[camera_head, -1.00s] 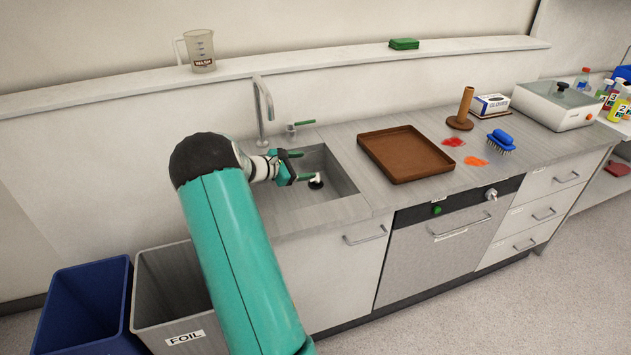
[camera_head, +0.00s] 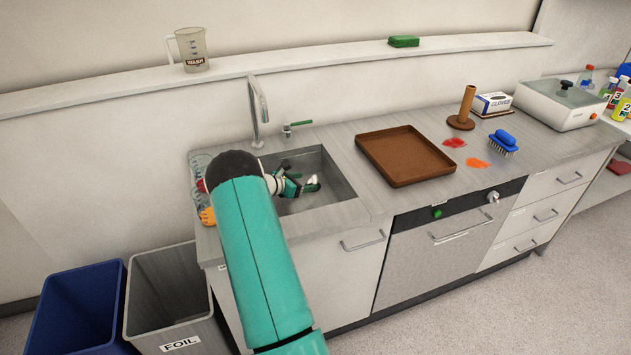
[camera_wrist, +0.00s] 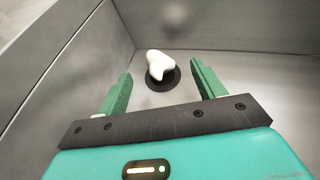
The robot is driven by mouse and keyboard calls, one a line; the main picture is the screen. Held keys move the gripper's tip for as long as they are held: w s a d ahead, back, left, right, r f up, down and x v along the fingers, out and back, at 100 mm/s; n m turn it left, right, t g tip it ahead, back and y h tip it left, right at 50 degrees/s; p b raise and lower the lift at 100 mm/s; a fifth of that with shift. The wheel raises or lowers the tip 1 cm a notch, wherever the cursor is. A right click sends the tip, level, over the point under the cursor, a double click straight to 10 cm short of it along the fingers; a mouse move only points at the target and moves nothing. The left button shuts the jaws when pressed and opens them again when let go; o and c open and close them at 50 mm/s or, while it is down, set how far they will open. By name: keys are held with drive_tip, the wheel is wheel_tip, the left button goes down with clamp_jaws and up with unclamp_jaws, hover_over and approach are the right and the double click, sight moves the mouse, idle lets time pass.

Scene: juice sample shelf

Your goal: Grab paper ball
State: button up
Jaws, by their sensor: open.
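The paper ball (camera_wrist: 158,65) is a small white crumpled lump. In the wrist view it rests on the dark round drain (camera_wrist: 163,83) at the bottom of the sink. My gripper (camera_wrist: 160,80) is open, with its two green fingers to the left and right of the ball in the picture and nearer the camera. Nothing is between the fingers. In the head view my gripper (camera_head: 306,184) is inside the sink (camera_head: 340,172), and the white ball (camera_head: 312,181) shows right by its fingertips. Whether they touch cannot be told.
Steel sink walls stand close around the gripper. A tap (camera_head: 259,112) rises behind it. A brown tray (camera_head: 405,178) lies right of the sink. A FOIL bin (camera_head: 170,318) and a blue bin (camera_head: 75,310) stand at lower left. An orange item (camera_head: 207,216) is left of the sink.

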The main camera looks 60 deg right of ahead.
sight(309, 180)
drive_tip(key=shift+x, duration=2.7)
drive_tip(key=shift+w, duration=0.15)
drive_tip(key=shift+c, duration=0.2)
drive_tip(key=shift+d, duration=0.1)
drive_tip(key=c, duration=1)
